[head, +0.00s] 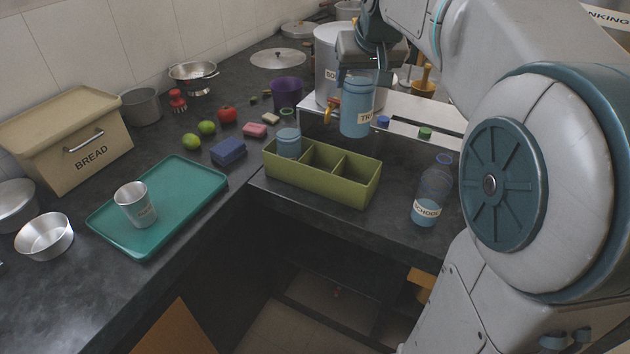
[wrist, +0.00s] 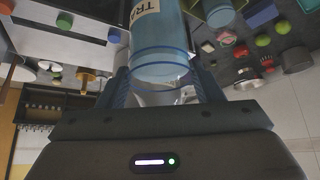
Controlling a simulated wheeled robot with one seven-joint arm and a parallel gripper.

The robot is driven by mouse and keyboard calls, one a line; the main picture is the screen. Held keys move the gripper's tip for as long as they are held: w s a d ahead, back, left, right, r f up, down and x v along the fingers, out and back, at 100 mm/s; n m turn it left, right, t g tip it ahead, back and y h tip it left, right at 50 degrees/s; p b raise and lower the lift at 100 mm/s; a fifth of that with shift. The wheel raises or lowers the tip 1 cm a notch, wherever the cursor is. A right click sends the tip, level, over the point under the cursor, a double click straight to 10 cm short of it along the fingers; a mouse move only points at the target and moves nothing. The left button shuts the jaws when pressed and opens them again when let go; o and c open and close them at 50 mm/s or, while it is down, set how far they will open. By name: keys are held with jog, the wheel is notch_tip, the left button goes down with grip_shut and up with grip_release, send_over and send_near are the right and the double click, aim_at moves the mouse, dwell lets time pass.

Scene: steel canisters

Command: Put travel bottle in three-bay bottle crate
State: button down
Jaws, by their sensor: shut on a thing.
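The travel bottle (head: 357,112) is a blue cylinder with a pale label, held upright in the air in the head view. My gripper (head: 357,72) is shut on its upper part. In the wrist view the bottle (wrist: 161,45) is between the two fingers of my gripper (wrist: 165,92). The olive-green three-bay crate (head: 320,185) stands on the dark counter, below and a little left of the held bottle. Its left bay holds a blue bottle or canister (head: 288,143). The middle and right bays look empty.
A clear bottle with blue liquid, labelled SCHOOL (head: 427,195), stands right of the crate. A teal tray (head: 190,185) with a steel cup (head: 136,205) lies left. A blue box (head: 228,152) is near the crate's left end. A large steel pot (head: 327,65) stands behind.

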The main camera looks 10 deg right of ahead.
aim_at(368, 87)
jog(key=d+f+b, duration=0.1)
jog(key=f, duration=0.1)
jog(key=shift+w+d+f+b, duration=0.2)
jog(key=shift+d+f+b, duration=0.1)
jog(key=shift+d+b, duration=0.1)
jog(key=f+b, duration=0.3)
jog(key=f, duration=0.1)
jog(key=f+b, duration=0.1)
jog(key=b, duration=0.1)
jog(key=shift+a+f+b, duration=0.25)
jog(key=shift+f+b, duration=0.1)
jog(key=shift+f, duration=0.05)
notch_tip(368, 87, down, 10)
jog(key=b, duration=0.2)
jog(key=shift+b, duration=0.3)
jog(key=shift+c, duration=2)
grip_release()
jog(key=shift+f, duration=0.1)
